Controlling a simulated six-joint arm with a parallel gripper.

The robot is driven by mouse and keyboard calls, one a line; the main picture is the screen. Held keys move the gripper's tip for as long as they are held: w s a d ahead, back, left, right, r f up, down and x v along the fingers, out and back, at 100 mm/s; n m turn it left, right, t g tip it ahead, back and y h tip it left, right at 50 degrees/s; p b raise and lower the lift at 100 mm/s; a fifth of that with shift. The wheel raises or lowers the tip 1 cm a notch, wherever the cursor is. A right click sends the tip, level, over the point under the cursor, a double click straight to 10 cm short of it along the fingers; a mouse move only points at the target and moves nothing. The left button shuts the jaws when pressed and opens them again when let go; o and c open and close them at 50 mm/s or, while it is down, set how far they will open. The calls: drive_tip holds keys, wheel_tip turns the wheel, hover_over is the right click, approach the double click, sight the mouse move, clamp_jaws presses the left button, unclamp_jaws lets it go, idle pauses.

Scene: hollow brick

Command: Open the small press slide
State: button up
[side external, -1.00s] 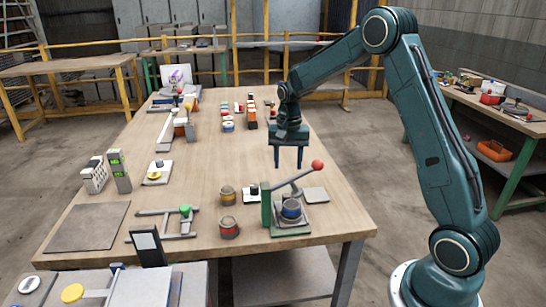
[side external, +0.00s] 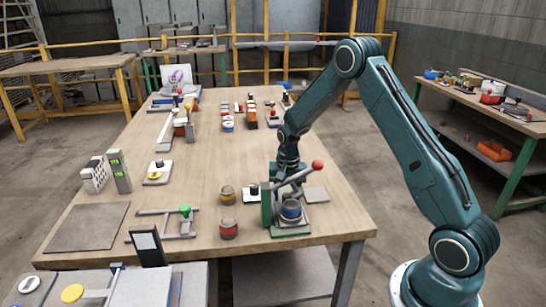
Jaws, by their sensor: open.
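The small press (side external: 267,206) stands near the table's front right corner, with a green upright and a base plate. Its grey lever rises to the right and ends in a red ball (side external: 317,165). A dark blue-banded cylinder (side external: 291,209) sits on the press base under the lever. My gripper (side external: 285,181) is low, right behind the press lever, pointing down. Its fingertips are partly hidden by the lever and press, so I cannot tell whether they touch anything. I cannot make out which part of the press is the slide.
A bracket with a green knob (side external: 185,210) lies further left. The wooden table (side external: 200,150) has free room behind the press and in its middle.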

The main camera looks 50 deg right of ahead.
drive_tip(key=shift+f, duration=0.1)
clamp_jaws()
drive_tip(key=shift+w+d, duration=3.1)
drive_tip(key=shift+w, duration=0.05)
unclamp_jaws()
wheel_tip(320, 180, up, 14)
